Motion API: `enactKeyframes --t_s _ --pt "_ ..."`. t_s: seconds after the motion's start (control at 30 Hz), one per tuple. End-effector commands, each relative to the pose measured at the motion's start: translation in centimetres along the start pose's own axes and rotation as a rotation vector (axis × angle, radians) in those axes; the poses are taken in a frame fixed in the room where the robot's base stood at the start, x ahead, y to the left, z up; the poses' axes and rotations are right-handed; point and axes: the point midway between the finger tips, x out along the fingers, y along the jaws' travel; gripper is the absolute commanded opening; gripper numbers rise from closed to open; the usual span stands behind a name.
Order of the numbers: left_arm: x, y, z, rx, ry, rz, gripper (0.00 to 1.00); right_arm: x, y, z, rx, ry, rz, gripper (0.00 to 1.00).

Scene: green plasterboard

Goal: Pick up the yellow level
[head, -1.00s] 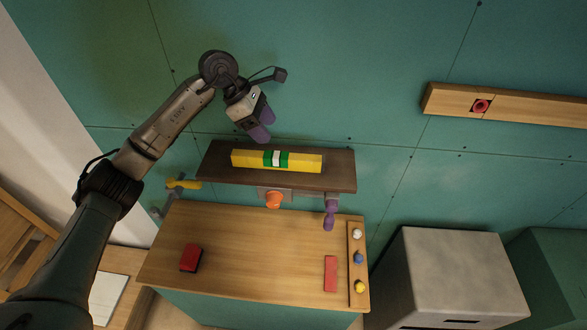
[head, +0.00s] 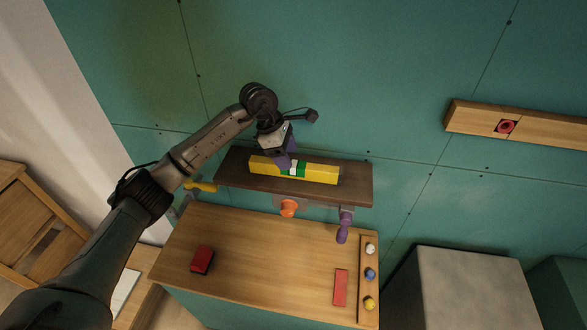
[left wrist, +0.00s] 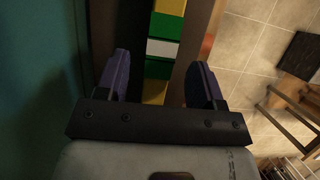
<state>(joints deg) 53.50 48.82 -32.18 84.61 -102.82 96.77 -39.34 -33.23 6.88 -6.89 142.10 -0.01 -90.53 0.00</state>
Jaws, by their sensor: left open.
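The yellow level (head: 318,173) has green bands and a white middle. It lies along a dark brown wall shelf (head: 355,192). My left gripper (head: 285,164) is open at the level, over its left part and near the green and white bands, hiding some of it. In the left wrist view the level (left wrist: 163,48) runs between the two spread purple fingers of the left gripper (left wrist: 161,76), with room on both sides. Contact cannot be told. My right gripper is not in view.
Below the shelf hang an orange knob-like thing (head: 288,208) and a purple-handled tool (head: 343,228). A wooden cabinet top (head: 265,262) holds a red object (head: 202,260), a pink-red block (head: 340,287) and a strip with three coloured balls. A grey box (head: 470,290) stands right.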

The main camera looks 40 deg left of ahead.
Motion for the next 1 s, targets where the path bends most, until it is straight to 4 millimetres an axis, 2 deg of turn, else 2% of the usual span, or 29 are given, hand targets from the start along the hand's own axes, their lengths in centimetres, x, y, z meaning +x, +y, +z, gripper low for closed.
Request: enactKeyframes --t_s 0.33,0.7,1.0 --pt "4.2 -0.1 0.1 -0.001 -0.001 -0.003 0.62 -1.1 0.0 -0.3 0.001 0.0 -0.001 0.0" --pt "4.9 -0.1 0.0 0.0 0.0 -0.001 0.62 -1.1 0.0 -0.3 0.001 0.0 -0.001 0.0" --pt "4.8 -0.1 0.0 0.0 0.0 -0.001 0.33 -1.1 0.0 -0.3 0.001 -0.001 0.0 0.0"
